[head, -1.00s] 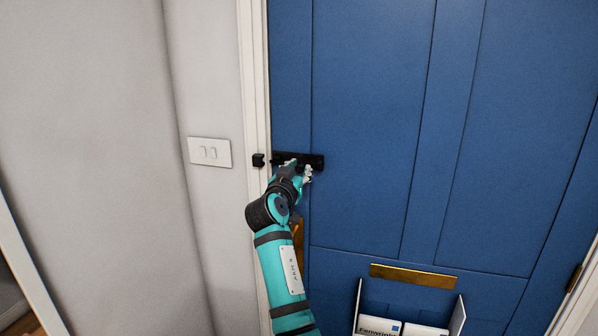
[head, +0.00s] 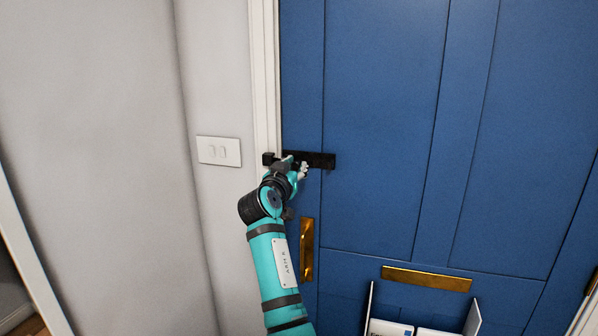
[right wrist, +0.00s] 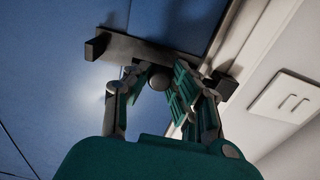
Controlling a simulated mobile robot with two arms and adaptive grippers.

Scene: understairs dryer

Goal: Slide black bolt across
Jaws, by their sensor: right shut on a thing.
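The black bolt (head: 322,160) is mounted level on the blue door near its left edge. Its black keep (head: 267,158) sits on the white frame just left of it. The right gripper (head: 296,166) is at the left part of the bolt. In the right wrist view the bolt's plate (right wrist: 130,48) and round knob (right wrist: 160,81) show. The right gripper's fingers (right wrist: 148,85) are on either side of the knob, shut on it. Dark metal spans the space toward the keep (right wrist: 222,88), partly hidden by a finger. My left gripper is not in view.
A brass pull handle (head: 307,250) is on the door below the bolt, close to my right arm. A brass letter plate (head: 426,279) and a white holder with papers (head: 472,318) are lower right. A light switch (head: 219,151) is on the left wall.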

